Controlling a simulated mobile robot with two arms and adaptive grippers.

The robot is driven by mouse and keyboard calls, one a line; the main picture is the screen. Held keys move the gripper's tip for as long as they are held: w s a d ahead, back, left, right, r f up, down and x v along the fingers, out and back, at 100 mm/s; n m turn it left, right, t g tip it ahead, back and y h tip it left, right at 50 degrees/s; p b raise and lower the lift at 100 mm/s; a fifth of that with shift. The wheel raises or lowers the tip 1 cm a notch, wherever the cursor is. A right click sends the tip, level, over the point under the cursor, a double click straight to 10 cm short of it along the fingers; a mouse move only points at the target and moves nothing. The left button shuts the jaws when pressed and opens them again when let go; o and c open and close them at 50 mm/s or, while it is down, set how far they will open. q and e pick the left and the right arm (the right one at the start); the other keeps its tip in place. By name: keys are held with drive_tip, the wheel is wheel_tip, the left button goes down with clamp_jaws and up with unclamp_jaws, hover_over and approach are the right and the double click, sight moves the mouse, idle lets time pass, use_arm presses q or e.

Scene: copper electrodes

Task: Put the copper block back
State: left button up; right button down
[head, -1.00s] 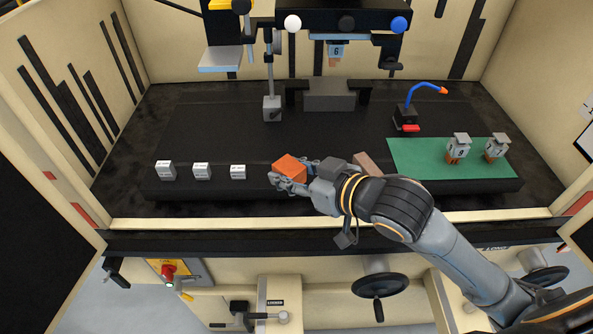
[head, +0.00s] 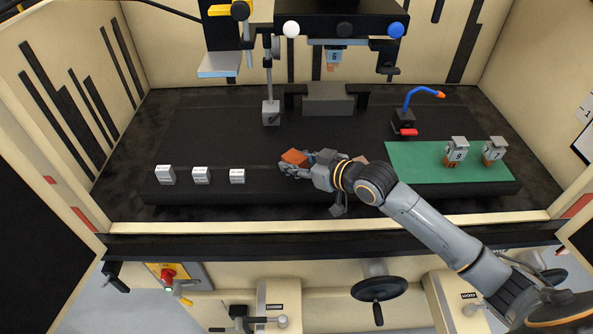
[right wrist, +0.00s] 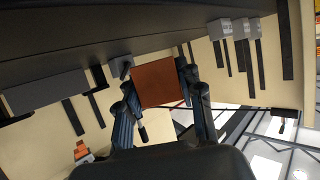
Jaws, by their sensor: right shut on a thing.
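The copper block (head: 294,157) is orange-brown and sits between the fingers of my right gripper (head: 291,168), over the black machine table (head: 230,140). In the right wrist view the copper block (right wrist: 158,82) shows as a square face with a finger of the right gripper (right wrist: 158,98) on each side. The gripper is shut on it. I cannot tell whether the block touches the table. A paler, brownish block (head: 361,159) is mostly hidden behind my right arm. My left gripper is not in view.
Several small white labelled blocks, such as the rightmost one (head: 237,176), stand in a row at left. A grey block (head: 328,98) sits behind, below the hanging electrode (head: 333,57). A green mat (head: 415,168) at right holds two electrodes (head: 456,152). A blue hose (head: 421,91) rises nearby.

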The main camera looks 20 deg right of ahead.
drive_tip(key=shift+w+f, duration=0.1)
drive_tip(key=shift+f, duration=1.35)
drive_tip(key=shift+f, duration=0.2)
drive_tip(key=c, duration=0.8)
unclamp_jaws()
drive_tip(key=shift+c, duration=0.2)
drive_tip(key=shift+r, duration=0.1)
drive_tip(key=v, duration=1.2)
drive_tip(key=shift+a, duration=0.1)
